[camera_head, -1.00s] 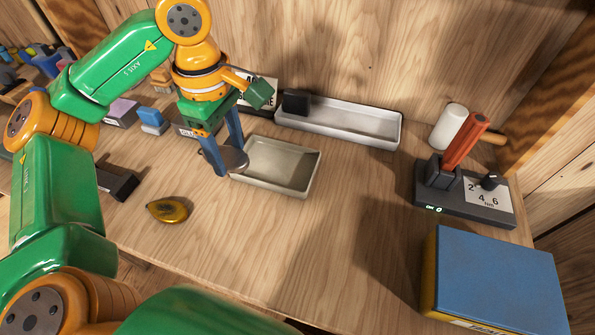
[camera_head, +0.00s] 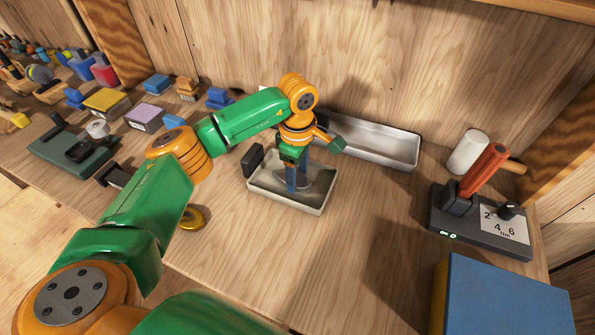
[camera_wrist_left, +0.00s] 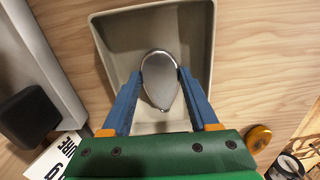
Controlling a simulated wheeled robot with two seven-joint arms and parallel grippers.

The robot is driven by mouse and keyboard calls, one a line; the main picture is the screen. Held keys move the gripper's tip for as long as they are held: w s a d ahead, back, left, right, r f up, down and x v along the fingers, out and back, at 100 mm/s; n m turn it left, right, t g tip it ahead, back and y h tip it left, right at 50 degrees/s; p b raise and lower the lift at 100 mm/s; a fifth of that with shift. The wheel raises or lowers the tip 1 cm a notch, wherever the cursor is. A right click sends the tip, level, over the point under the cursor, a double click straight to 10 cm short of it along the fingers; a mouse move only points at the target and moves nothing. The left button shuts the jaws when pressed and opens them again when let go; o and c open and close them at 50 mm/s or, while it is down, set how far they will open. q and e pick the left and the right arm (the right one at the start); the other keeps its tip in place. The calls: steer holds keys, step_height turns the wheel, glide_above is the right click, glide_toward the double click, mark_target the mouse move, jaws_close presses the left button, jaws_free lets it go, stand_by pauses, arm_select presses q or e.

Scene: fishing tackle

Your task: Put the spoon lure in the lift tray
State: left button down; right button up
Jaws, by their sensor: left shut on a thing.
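My left gripper (camera_head: 298,186) is shut on the silver spoon lure (camera_wrist_left: 160,78), a smooth teardrop-shaped piece between the blue fingertips. In the head view the gripper points down inside the beige tray (camera_head: 284,201), which I take to be the lift tray. The lure shows there as a grey shape beside the fingers. In the wrist view the lure lies over the floor of the beige tray (camera_wrist_left: 206,45). I cannot tell whether it touches the floor. My right gripper is not in view.
A long pale tray (camera_head: 385,152) stands behind, against the wall. A dark block (camera_head: 253,160) stands at the beige tray's left side. A gold lure (camera_head: 190,218) lies at left, partly behind my arm. A black device (camera_head: 480,225) and a blue box (camera_head: 510,300) are at right.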

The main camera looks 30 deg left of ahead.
arm_select(q)
steer(key=shift+c, duration=0.8)
jaws_free()
step_height(320, 180, up, 12)
steer(key=shift+b, duration=0.35)
